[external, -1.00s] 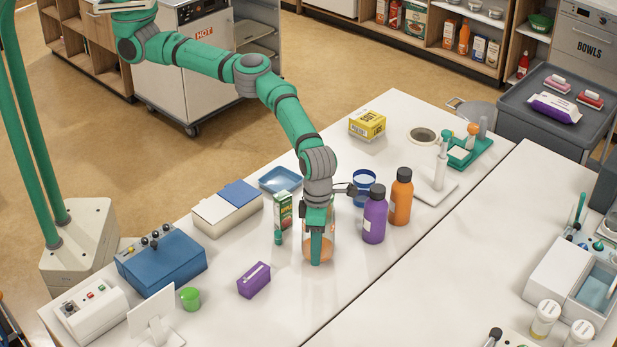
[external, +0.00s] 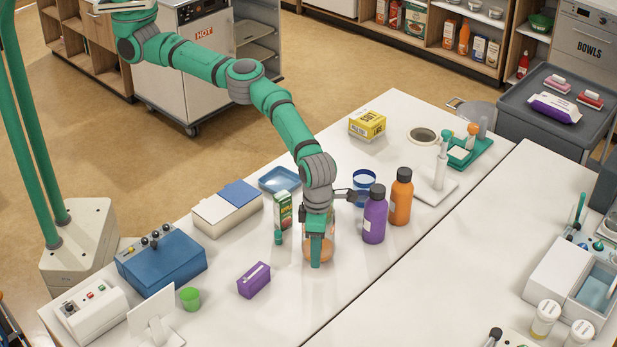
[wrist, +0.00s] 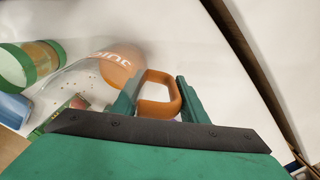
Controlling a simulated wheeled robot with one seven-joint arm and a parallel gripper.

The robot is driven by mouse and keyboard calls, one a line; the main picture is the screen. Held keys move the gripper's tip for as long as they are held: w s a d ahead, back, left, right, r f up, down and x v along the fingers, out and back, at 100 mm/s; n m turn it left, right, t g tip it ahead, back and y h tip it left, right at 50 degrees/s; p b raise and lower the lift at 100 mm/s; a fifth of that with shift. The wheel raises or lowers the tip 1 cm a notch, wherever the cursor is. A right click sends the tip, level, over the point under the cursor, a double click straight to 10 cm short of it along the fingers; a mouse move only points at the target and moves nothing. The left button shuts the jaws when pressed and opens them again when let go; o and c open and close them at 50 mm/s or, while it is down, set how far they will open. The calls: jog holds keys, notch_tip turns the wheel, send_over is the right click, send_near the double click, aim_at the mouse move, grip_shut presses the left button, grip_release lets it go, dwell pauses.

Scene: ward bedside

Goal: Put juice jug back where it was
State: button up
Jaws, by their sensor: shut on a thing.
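The juice jug (external: 326,247) is clear with an orange lower part. It appears upright on the white table, partly hidden behind my gripper (external: 317,252). Whether its base touches the table is hard to tell.
A purple bottle (external: 374,218) and an orange bottle (external: 400,200) stand close to the right. A juice carton (external: 283,212) stands just left. A purple box (external: 253,281) lies front left. The table (external: 350,300) is clear in front.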

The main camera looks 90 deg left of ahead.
notch_tip(320, 180, up, 16)
jog(key=shift+r, duration=0.25)
jog(key=w+a+r+n, duration=0.1)
jog(key=w+a+n, duration=0.25)
jog(key=a, duration=0.85)
jog(key=w+a+r+n, duration=0.15)
jog(key=w+a, duration=0.35)
jog(key=a, duration=0.8)
jog(key=s+a+f+n, duration=0.1)
jog(key=s+a+n, duration=0.2)
jog(key=a, duration=0.8)
jog(key=s+a+f+n, duration=0.15)
jog(key=s+a, duration=0.25)
jog(key=a, duration=0.8)
jog(key=shift+n, duration=0.45)
jog(key=w+d+f, duration=0.1)
jog(key=w+f, duration=0.3)
jog(key=f, duration=0.1)
jog(key=w+f, duration=0.5)
jog(key=f, duration=0.1)
jog(key=w+d+f, duration=0.1)
jog(key=w+f, duration=0.4)
jog(key=f, duration=0.1)
jog(key=shift+w+d+f, duration=0.1)
jog(key=shift+d, duration=0.25)
jog(key=shift+f, duration=0.25)
jog(key=shift+a, duration=0.15)
